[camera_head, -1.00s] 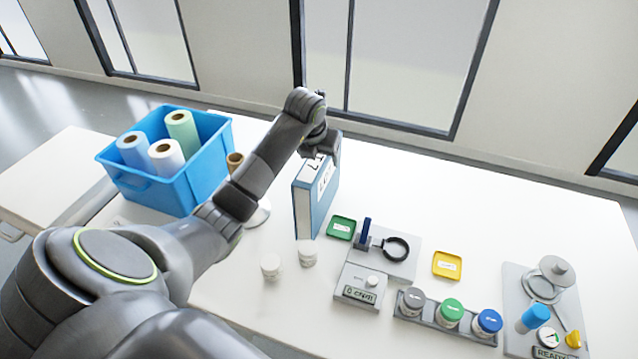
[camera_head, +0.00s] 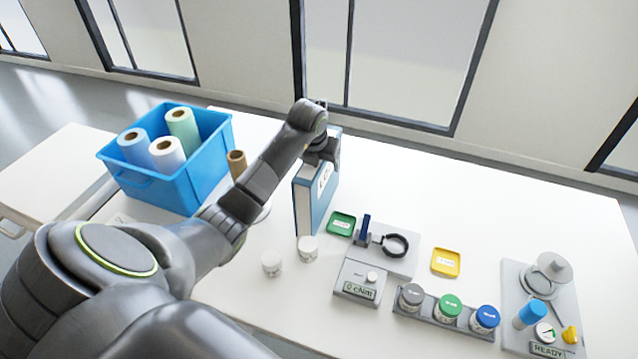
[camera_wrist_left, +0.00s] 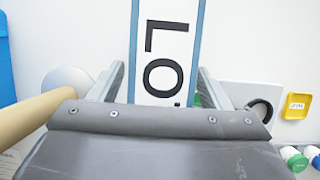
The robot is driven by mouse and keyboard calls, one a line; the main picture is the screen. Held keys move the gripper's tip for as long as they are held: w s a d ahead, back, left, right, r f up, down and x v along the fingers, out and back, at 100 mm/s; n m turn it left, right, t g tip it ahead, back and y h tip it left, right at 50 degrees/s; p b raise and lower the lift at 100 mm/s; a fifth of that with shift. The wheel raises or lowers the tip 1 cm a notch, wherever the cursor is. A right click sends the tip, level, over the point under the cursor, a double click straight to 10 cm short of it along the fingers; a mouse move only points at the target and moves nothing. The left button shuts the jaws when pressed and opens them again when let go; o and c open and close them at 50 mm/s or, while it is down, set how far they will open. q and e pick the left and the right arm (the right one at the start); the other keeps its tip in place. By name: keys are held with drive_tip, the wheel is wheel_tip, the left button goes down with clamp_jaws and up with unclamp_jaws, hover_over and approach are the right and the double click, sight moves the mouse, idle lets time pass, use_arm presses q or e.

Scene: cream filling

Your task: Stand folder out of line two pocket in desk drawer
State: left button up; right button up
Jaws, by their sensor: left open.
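A blue folder (camera_head: 325,199) with a white spine label stands upright on the white table, just left of the green tray. My left gripper (camera_head: 325,153) is at the folder's top, partly hiding it. In the left wrist view the folder's labelled spine (camera_wrist_left: 165,45), with large black letters, lies between the two fingers of the left gripper (camera_wrist_left: 160,72). The fingers are open, with gaps on both sides of the spine. My right gripper is not in view. I cannot make out a drawer or its pockets in these views.
A blue crate (camera_head: 150,187) with several rolls stands at left, with a brown roll (camera_head: 237,163) beside it. White jars (camera_head: 308,249), a torque device (camera_head: 357,281), a jar rack (camera_head: 430,316), a yellow tray (camera_head: 446,262) and a scale station (camera_head: 525,290) are at right. The table's back right is clear.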

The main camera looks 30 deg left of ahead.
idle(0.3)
use_arm(q)
clamp_jaws()
idle(0.4)
